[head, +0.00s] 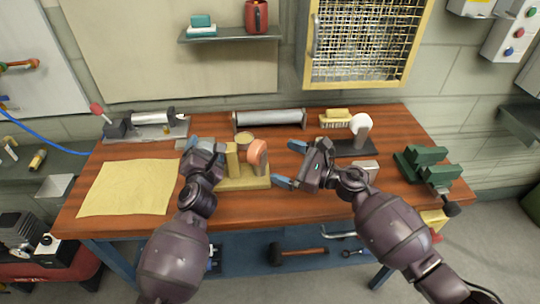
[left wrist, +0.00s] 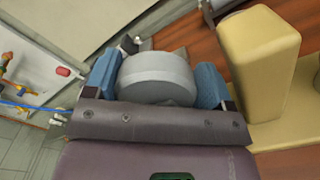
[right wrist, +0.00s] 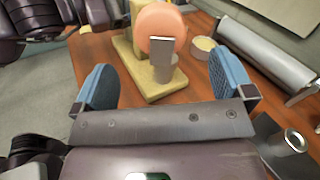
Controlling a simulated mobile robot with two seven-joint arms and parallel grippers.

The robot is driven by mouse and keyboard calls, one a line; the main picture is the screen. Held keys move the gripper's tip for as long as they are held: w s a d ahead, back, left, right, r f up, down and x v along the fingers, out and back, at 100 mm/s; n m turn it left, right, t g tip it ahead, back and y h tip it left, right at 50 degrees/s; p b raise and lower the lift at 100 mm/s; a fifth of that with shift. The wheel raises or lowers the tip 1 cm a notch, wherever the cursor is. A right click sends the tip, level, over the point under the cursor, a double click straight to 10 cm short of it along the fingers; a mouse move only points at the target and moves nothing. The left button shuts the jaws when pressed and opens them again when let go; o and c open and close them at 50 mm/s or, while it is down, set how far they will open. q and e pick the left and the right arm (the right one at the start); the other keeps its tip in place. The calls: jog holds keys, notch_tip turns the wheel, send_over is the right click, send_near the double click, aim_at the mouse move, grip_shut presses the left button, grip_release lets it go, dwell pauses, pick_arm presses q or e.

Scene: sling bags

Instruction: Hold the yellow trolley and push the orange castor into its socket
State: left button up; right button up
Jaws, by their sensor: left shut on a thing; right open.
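The yellow trolley (head: 247,183) stands on the wooden table, a flat base with an upright block (left wrist: 262,55). The orange castor (head: 258,151), a round wheel on a grey bracket, stands upright at the trolley's right side; the right wrist view shows it too (right wrist: 160,32). How deep its bracket sits is not clear. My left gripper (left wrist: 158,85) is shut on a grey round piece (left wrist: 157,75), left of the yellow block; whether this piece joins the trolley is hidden. My right gripper (head: 289,164) is open and empty, right of the orange castor and apart from it.
A tan sheet (head: 128,187) lies at the table's left. A small round dish (head: 245,139) and a grey roller (head: 268,118) are behind the trolley. A white wheel on a dark stand (head: 353,147) and a green vise (head: 428,165) are at the right. Bare table lies in front.

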pick_arm(q)
jog(key=shift+f, duration=0.15)
pick_arm(e)
jog(key=shift+v, duration=2)
pick_arm(q)
jog(key=o, duration=1.4)
jog(key=shift+c, duration=0.2)
jog(key=s, duration=1.2)
jog(key=shift+d, duration=0.35)
